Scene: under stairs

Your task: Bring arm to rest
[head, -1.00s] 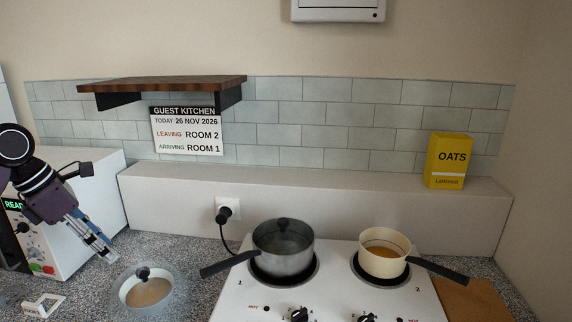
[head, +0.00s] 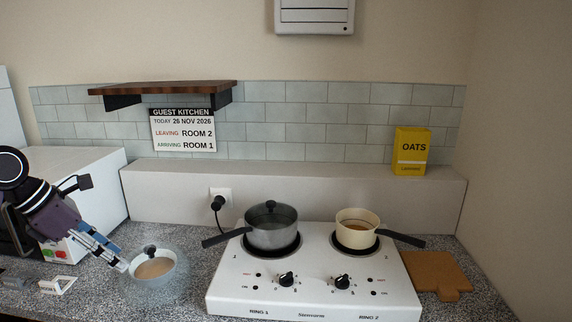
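My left gripper (head: 122,266) comes in from the left, its fingers pointing down and right. Its tips are beside the left rim of a lidded glass bowl (head: 154,286) with something beige inside and a black lid knob. I cannot tell whether the tips touch the bowl, or whether the fingers are apart or together. My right gripper is not in view.
A white two-ring hob (head: 313,297) bears a lidded grey pot (head: 272,232) and a cream pan (head: 357,231), handles sticking out sideways. A white appliance (head: 95,180) stands behind my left arm. A wooden board (head: 432,270) lies at right. A wooden shelf (head: 165,88) overhangs the back.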

